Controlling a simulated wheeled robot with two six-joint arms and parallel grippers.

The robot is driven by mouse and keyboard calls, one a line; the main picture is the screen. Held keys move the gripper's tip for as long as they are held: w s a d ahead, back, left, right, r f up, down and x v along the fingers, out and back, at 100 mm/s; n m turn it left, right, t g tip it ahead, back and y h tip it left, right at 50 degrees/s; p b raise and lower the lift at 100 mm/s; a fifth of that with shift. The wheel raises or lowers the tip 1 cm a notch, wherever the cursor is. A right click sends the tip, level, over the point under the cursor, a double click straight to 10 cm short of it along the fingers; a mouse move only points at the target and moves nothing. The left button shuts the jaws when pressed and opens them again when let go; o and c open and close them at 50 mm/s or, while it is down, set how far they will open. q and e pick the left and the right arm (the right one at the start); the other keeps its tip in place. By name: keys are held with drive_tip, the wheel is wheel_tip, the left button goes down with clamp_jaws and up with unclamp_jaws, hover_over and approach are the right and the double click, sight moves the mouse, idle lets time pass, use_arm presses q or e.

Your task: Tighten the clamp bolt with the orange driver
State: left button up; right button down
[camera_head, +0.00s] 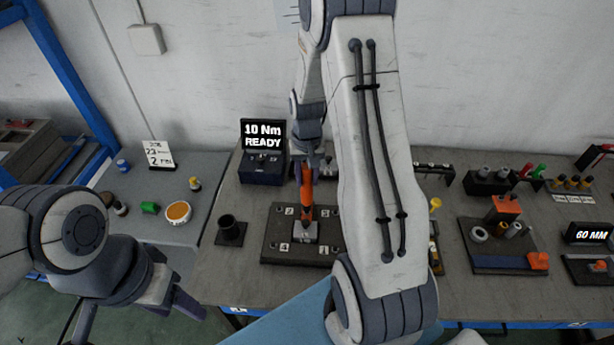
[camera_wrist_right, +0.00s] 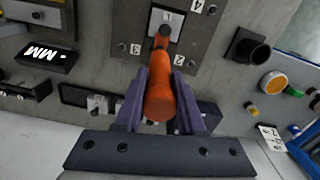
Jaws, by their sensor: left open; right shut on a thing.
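The orange driver (camera_head: 306,188) stands roughly upright over the dark numbered plate (camera_head: 271,246). My right gripper (camera_wrist_right: 160,92) is shut on the driver, which also shows in the right wrist view (camera_wrist_right: 159,103). The driver's lower end is at the pale metal block (camera_head: 304,232) in the middle of the plate. Whether it touches a bolt there I cannot tell. Bolt heads show beside the number labels, one near label 3 (camera_wrist_right: 123,47). My left gripper (camera_head: 138,318) is open and empty at the lower left, away from the plate.
A display box (camera_head: 263,140) reads "10 Nm READY". A black cup holder (camera_head: 230,231) stands left of the plate. A parts fixture (camera_head: 503,258) stands to the right. My right arm hides the middle bench.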

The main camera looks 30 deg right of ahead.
drive_tip(key=shift+f+b, duration=0.6)
drive_tip(key=shift+f, duration=0.25)
idle(1.0)
drive_tip(key=shift+s+f, duration=0.1)
drive_tip(key=shift+f, duration=0.35)
idle(1.4)
drive_tip(key=shift+r, duration=0.15)
drive_tip(key=shift+r+p, duration=1.9)
drive_tip(key=shift+r, duration=0.6)
drive_tip(key=shift+a+f, duration=0.1)
